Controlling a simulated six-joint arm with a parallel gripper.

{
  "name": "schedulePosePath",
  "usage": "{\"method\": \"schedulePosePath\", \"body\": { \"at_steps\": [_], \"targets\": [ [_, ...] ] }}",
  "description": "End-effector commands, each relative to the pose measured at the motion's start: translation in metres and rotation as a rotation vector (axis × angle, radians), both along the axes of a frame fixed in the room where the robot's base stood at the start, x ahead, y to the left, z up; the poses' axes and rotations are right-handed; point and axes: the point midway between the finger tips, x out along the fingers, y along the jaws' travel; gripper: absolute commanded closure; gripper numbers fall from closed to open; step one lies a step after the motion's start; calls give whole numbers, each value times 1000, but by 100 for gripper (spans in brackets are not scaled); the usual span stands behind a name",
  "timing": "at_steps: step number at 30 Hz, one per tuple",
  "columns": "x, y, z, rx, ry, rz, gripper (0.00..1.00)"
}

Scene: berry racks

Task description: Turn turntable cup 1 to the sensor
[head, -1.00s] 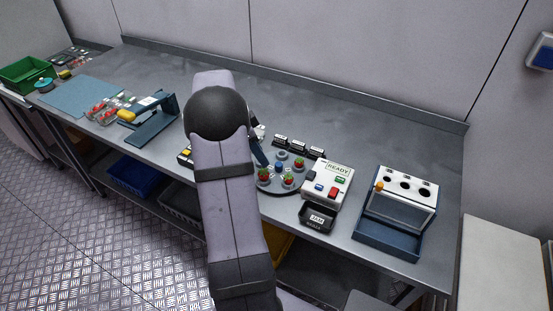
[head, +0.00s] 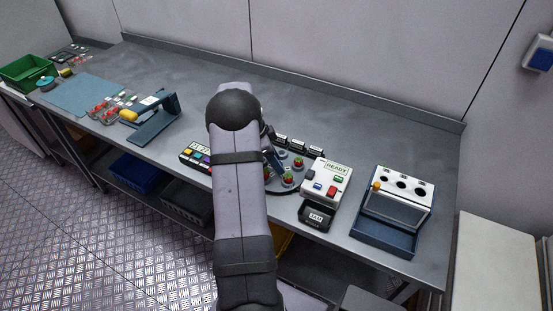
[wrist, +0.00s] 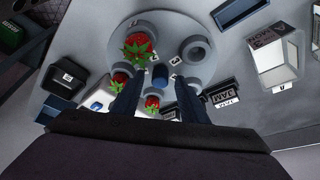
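The grey round turntable (wrist: 172,27) lies below my gripper in the wrist view and shows partly right of my arm in the head view (head: 277,187). Red strawberries sit in some of its cups, one (wrist: 138,47) at the upper left of the disc. An empty grey cup (wrist: 196,50) is at its right. Contact cannot be told. I cannot make out which cup is number 1.
A white panel reading READY (head: 337,170) stands right of the turntable, with a black bin (head: 317,217) in front. Several small black labelled bins (head: 300,146) stand behind. A colourful keypad box (head: 195,156) is left of my arm. A rack with holes (head: 402,195) is farther right.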

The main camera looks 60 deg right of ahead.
Motion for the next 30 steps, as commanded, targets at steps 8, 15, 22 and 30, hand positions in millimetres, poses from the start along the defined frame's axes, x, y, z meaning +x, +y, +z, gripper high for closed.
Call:
{"method": "schedulePosePath", "body": {
  "at_steps": [8,15,22,30],
  "targets": [
    [-2,-1,-6,0,-2,-1,61],
    [-1,-1,-5,0,-1,0,92],
    [-1,-1,-5,0,0,1,100],
    [-2,-1,-6,-1,-1,32,100]
  ]
}}
